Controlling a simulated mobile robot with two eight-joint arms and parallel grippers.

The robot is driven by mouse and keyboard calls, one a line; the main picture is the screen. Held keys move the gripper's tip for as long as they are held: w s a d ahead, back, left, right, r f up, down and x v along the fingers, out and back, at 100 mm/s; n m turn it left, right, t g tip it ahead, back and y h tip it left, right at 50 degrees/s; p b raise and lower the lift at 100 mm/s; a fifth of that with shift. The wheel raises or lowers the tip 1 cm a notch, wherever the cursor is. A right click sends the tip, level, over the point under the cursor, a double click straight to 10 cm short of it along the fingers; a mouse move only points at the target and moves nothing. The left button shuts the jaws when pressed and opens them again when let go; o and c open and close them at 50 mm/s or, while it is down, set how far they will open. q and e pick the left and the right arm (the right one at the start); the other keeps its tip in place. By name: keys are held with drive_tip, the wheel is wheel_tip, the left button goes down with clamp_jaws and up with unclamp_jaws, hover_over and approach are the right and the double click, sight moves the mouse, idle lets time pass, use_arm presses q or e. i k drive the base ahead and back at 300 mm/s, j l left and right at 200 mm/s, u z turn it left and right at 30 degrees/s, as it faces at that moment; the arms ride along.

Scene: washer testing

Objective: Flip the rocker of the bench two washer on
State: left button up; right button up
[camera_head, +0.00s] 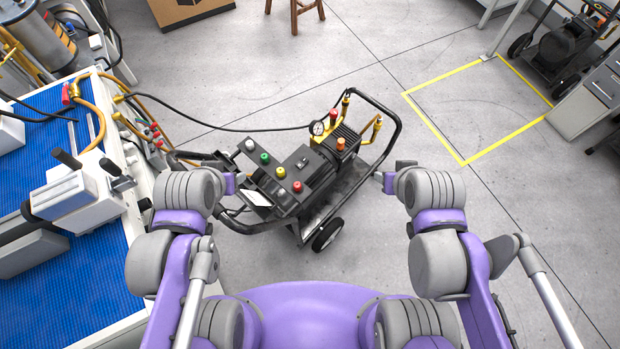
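A black wheeled pressure washer (345,150) stands on the floor ahead of me. Its sloped control panel (275,180) carries green, yellow and red knobs and a white label. A round gauge (318,128) and brass fittings sit behind the panel. I cannot make out a rocker or its position, nor any bench number. I cannot tell whether either is open, and I see nothing held.
A bench with a blue mat (92,282) at the left bears a white unit (68,197) with black levers. A black hose (225,128) runs from the bench side to the washer. A yellow floor outline (432,127) and another dark machine (562,48) are at right. Floor between is clear.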

sight(302, 161)
drive_tip(key=i+l+z, duration=0.1)
drive_tip(key=l+z, duration=0.3)
drive_tip(key=i+l+z, duration=0.15)
drive_tip(key=l+z, duration=0.2)
